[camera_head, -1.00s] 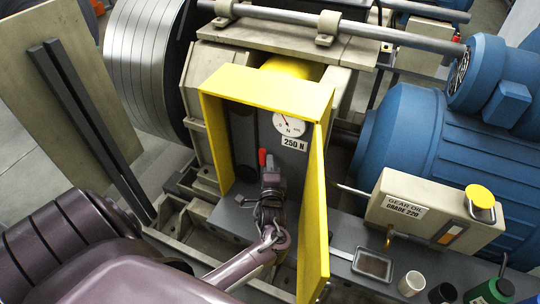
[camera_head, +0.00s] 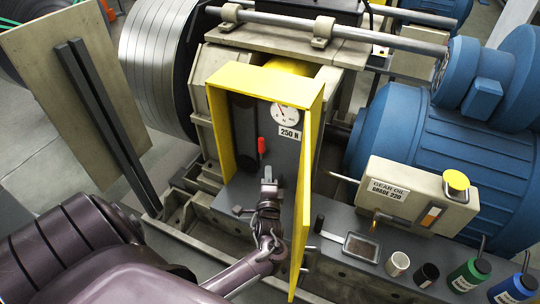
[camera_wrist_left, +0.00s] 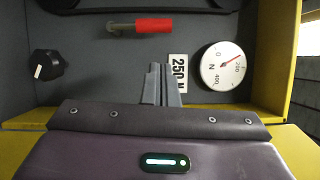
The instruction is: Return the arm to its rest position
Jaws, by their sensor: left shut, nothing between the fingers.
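My left gripper (camera_head: 269,187) is inside the yellow-framed box (camera_head: 219,80), at the end of my purple arm. Its two grey fingers (camera_wrist_left: 162,86) are together and empty. The red handle (camera_head: 261,146) on the box's grey back panel stands apart from the fingertips; it lies across the top of the left wrist view (camera_wrist_left: 153,25). A round gauge (camera_head: 280,114) and a "250 N" label (camera_head: 289,133) are on the same panel. A black knob (camera_wrist_left: 46,65) shows at the left of the wrist view. My right gripper is out of view.
The box's yellow door (camera_head: 307,200) stands close on the right of my arm. A gear oil tank (camera_head: 418,196), a small tray (camera_head: 361,248), cups (camera_head: 397,264) and bottles (camera_head: 468,275) are further right. A tan board (camera_head: 80,90) and steel coil (camera_head: 160,65) are at the left.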

